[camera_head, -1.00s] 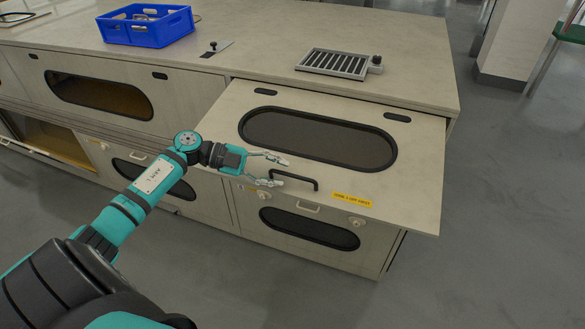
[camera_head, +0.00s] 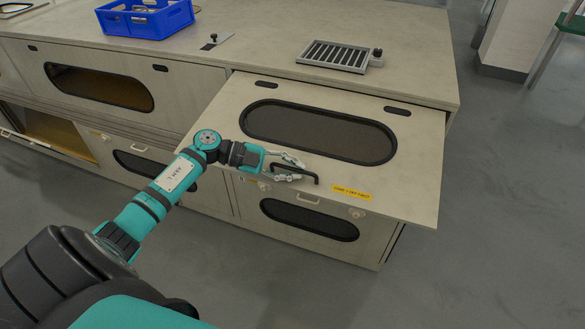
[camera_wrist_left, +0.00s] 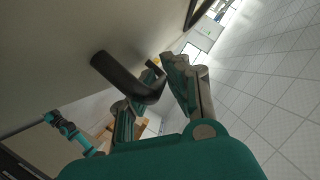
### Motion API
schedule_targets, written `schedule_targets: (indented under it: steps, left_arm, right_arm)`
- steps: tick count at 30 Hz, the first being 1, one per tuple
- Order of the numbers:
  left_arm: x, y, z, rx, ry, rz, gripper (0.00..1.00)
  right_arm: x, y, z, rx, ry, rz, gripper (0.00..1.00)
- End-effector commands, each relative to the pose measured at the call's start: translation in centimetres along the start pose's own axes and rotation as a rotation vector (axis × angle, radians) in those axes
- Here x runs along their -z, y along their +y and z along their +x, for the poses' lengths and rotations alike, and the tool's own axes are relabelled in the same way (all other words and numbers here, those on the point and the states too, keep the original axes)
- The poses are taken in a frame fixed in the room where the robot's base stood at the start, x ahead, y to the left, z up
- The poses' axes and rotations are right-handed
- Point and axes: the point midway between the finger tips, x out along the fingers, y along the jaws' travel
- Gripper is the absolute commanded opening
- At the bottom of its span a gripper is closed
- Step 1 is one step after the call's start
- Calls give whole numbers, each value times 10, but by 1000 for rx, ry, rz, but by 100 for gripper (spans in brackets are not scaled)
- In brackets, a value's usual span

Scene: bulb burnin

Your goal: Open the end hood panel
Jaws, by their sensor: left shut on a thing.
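The end hood panel (camera_head: 412,185) is a pale board with a dark oval window (camera_head: 318,132) at the right end of the bench. It stands tilted outward, its lower edge away from the cabinet front. Its black bar handle (camera_head: 309,178) is near the lower edge, left of a yellow label (camera_head: 352,193). My left gripper (camera_head: 297,170) is shut on the handle; in the left wrist view the handle (camera_wrist_left: 122,76) runs from the panel to between the fingers. The fingers hide part of the bar. My right gripper is not in view.
A lower door (camera_head: 375,232) with an oval window is under the panel. The bench top holds a blue crate (camera_head: 146,22), a slotted metal rack (camera_head: 333,56) and a small plate with a black knob (camera_head: 212,41). The floor (camera_head: 500,210) at right is clear.

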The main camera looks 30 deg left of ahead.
Motion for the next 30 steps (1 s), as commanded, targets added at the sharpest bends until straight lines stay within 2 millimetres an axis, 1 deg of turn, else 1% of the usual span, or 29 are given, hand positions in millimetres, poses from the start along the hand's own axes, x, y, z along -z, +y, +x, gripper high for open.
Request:
schedule_targets:
  steps: [9, 11, 14, 18, 22, 25, 30]
  left_arm:
    - [0, 1, 0, -2, 0, 0, 0]
    - [-2, 3, 1, -1, 0, 2, 0]
    - [-10, 10, 4, 6, 1, 20, 0]
    - [-29, 26, 12, 26, 0, 71, 0]
    - [-43, 36, 18, 46, 1, 119, 0]
    - [-50, 40, 21, 58, 2, 147, 0]
    - [-54, 41, 23, 68, 1, 171, 0]
  right_arm:
    - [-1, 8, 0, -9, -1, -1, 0]
    - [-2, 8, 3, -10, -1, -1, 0]
    - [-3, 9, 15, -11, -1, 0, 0]
    - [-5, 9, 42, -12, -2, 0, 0]
    - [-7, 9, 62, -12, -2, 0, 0]
    - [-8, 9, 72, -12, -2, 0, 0]
    - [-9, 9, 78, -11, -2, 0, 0]
